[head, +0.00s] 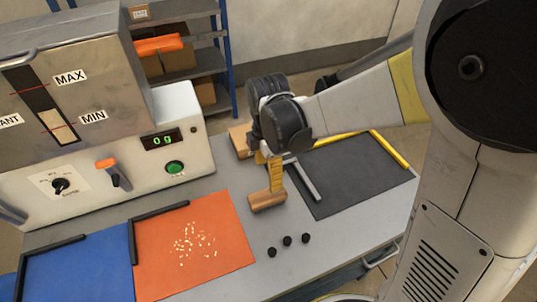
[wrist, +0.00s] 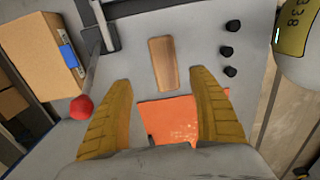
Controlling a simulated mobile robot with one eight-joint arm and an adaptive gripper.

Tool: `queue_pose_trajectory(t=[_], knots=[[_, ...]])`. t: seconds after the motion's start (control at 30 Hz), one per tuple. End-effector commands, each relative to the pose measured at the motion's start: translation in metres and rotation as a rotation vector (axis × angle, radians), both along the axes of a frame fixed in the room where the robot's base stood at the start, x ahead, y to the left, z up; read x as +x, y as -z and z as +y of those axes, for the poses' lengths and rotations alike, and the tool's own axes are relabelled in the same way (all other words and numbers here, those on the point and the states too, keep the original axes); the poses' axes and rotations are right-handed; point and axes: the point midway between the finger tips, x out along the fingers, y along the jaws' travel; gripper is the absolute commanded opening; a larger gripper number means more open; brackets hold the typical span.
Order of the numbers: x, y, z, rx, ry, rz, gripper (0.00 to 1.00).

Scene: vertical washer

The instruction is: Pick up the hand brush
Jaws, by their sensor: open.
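The hand brush (head: 267,202) appears as a light brown wooden block on the grey worktop, right of the orange mat. In the wrist view the brush (wrist: 163,64) lies lengthwise, centred in the gap between my finger ends; its bristles are not visible. My gripper (head: 270,172) points down over it from above. In the wrist view my gripper (wrist: 160,77) is open, with one yellow finger to each side of the brush. Nothing is held. I cannot tell the exact height of the fingertips above it.
The orange mat (head: 190,275) bears pale scattered bits. A dark mat (head: 350,175) with a yellow edge lies behind. The dosing machine (head: 160,140) stands left. A red ball-ended lever (wrist: 81,107) and cardboard box (wrist: 35,50) are nearby.

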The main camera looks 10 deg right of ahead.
Motion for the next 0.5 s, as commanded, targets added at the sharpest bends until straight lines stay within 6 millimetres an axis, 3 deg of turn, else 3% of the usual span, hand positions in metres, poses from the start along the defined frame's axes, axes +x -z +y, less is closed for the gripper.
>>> queue_pose_trajectory(t=[0.2, 0.5], knots=[[-0.001, 0.040, 0.000, 0.000, -0.002, 0.001, 0.70], [-0.002, 0.062, 0.001, 0.000, -0.001, 0.000, 0.70]])
